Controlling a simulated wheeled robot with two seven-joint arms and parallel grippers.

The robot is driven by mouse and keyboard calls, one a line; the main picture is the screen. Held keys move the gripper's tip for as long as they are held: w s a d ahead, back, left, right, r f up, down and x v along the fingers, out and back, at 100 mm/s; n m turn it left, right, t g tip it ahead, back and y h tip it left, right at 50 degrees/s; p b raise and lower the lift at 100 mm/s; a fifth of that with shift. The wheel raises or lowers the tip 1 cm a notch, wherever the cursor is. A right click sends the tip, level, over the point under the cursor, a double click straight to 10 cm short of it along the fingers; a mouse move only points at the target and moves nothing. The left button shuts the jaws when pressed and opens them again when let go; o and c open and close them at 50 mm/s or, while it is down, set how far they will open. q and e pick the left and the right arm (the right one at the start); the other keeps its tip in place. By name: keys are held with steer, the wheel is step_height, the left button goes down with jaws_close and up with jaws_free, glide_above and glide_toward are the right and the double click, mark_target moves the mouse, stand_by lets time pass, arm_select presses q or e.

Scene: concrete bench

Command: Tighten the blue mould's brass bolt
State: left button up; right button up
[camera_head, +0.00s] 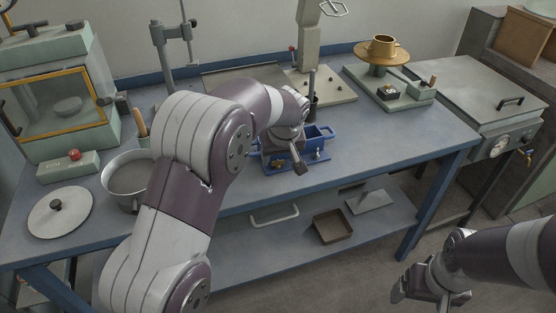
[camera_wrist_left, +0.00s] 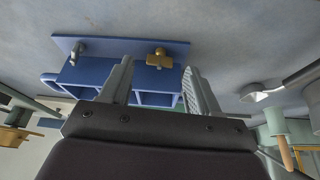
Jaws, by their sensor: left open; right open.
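The blue mould (camera_head: 318,133) sits near the front edge of the bench in the head view, partly hidden behind my left gripper (camera_head: 297,163). In the left wrist view, the blue mould (camera_wrist_left: 105,75) has a flat plate along one side, with a brass bolt (camera_wrist_left: 158,58) on it. The bolt shows between the two open fingertips of my left gripper (camera_wrist_left: 158,68), seemingly just beyond them; contact cannot be told. A grey metal fitting (camera_wrist_left: 77,52) is at the plate's other end. My right gripper (camera_head: 423,292) is open and empty, low at the right, away from the bench.
A grey pan (camera_head: 128,178) and a round lid (camera_head: 60,212) lie on the left of the bench, by a glass-fronted cabinet (camera_head: 60,98). The bench top right of the mould is clear.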

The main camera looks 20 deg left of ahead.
arm_select(q)
steer(key=shift+w+f, duration=0.2)
steer(key=shift+f, duration=0.45)
steer(key=shift+w+a+f, duration=0.1)
steer(key=shift+a+f, duration=0.05)
steer(key=shift+f, duration=0.15)
steer(key=c, duration=1.1)
steer(key=shift+o, duration=0.2)
steer(key=shift+r+m+p, duration=0.25)
steer(key=shift+m+p, duration=0.25)
steer(key=shift+p, duration=0.15)
steer(key=shift+f+m+h, duration=0.25)
steer(key=shift+m+h, duration=0.05)
steer(key=o, duration=1.1)
steer(key=shift+c, duration=0.2)
